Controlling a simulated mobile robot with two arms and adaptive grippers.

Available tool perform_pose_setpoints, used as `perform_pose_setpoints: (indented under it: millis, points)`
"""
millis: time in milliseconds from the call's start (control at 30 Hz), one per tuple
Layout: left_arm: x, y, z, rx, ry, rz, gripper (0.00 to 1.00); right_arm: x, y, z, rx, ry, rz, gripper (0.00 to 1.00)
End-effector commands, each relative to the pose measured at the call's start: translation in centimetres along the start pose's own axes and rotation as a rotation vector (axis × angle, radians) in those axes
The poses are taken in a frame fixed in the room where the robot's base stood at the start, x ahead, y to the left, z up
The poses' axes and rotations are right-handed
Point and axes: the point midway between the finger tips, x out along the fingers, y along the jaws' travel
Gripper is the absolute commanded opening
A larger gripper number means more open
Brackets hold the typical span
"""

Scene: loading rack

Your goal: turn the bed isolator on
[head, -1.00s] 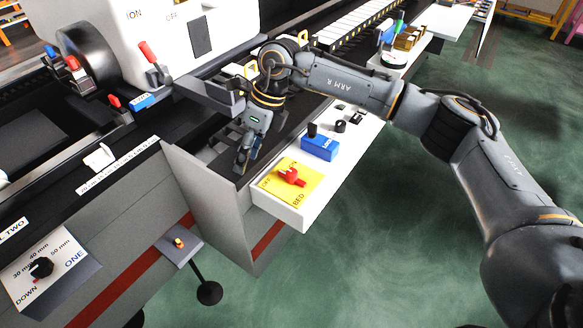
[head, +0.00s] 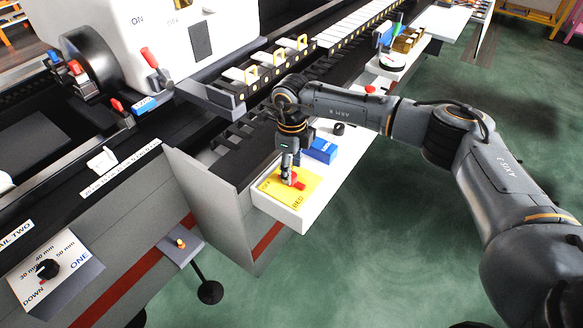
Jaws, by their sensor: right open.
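The bed isolator is a red rotary handle (head: 299,185) on a yellow plate (head: 308,196) marked OFF and BED. It sits on the near end of the white shelf. My right gripper (head: 288,182) points down at the red handle, with its fingertips at the handle's left side. It is open. The gripper hides part of the handle and plate, so I cannot tell if the fingers touch it. My left gripper is not in view.
A blue block (head: 321,150) stands on the shelf just behind the plate, close to my right gripper. A black knob (head: 339,129) and a red button (head: 370,89) are farther along. A grey panel (head: 207,200) borders the shelf on the left. Green floor at right is free.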

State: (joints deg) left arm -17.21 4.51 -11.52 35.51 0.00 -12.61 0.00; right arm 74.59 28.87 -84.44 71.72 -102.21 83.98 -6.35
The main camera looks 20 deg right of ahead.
Motion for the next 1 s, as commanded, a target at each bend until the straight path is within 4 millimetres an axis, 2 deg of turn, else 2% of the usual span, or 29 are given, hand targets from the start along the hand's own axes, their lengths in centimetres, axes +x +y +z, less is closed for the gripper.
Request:
perform_pose_setpoints:
  millis: [200,467,700,733,1000]
  points:
    - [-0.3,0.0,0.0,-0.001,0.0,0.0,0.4,1.4,0.0,0.0,0.0,0.0,0.0,0.52]
    - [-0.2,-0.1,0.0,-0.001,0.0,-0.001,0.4,1.5,0.0,0.0,-0.001,-0.001,0.0,0.52]
    - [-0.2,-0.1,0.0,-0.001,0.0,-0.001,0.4,1.5,0.0,0.0,-0.001,-0.001,0.0,0.03]
    - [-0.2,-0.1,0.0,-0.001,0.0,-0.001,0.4,1.5,0.0,0.0,-0.001,-0.001,0.0,0.0]
    - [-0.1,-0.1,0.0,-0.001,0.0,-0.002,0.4,1.5,0.0,0.0,0.02,-0.001,0.0,0.0]
